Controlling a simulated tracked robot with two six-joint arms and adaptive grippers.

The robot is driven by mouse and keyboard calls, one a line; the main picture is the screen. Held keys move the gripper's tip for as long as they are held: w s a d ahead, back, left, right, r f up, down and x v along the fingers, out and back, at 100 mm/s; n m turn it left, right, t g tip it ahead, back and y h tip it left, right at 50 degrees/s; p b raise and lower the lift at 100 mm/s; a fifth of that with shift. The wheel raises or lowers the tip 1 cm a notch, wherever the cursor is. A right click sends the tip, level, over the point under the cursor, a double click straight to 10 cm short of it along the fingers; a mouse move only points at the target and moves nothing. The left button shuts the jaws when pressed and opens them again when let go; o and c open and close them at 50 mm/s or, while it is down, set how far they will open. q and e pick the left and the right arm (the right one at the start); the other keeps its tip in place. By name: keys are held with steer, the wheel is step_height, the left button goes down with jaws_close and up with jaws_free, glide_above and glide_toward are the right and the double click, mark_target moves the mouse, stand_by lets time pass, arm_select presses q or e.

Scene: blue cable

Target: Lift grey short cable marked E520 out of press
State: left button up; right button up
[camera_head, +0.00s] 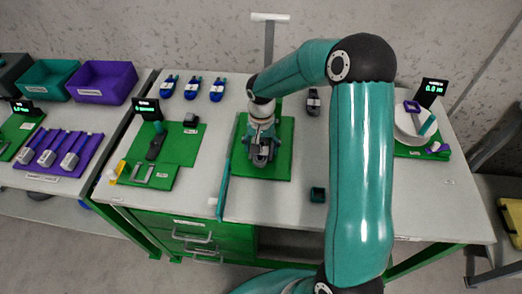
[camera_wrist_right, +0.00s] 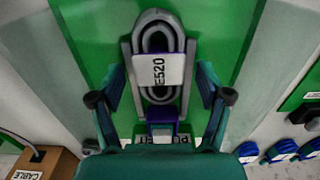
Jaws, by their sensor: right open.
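The grey short cable (camera_wrist_right: 147,38) is a coiled loop with a white label reading E520, seen in the right wrist view. It lies in the grey and purple press (camera_wrist_right: 160,115) on a green board, which also shows in the head view (camera_head: 277,172). My right gripper (camera_wrist_right: 160,96) is open, its two fingers on either side of the coil and apart from it. In the head view, my right gripper (camera_head: 262,153) is over the board and hides most of the press and cable. My left gripper is not in view.
A green station with a display (camera_head: 165,150) is to the left. A round white scale (camera_head: 412,125) is at right.

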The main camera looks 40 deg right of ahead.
steer(key=shift+s, duration=0.1)
steer(key=c, duration=1.2)
steer(key=shift+c, duration=0.2)
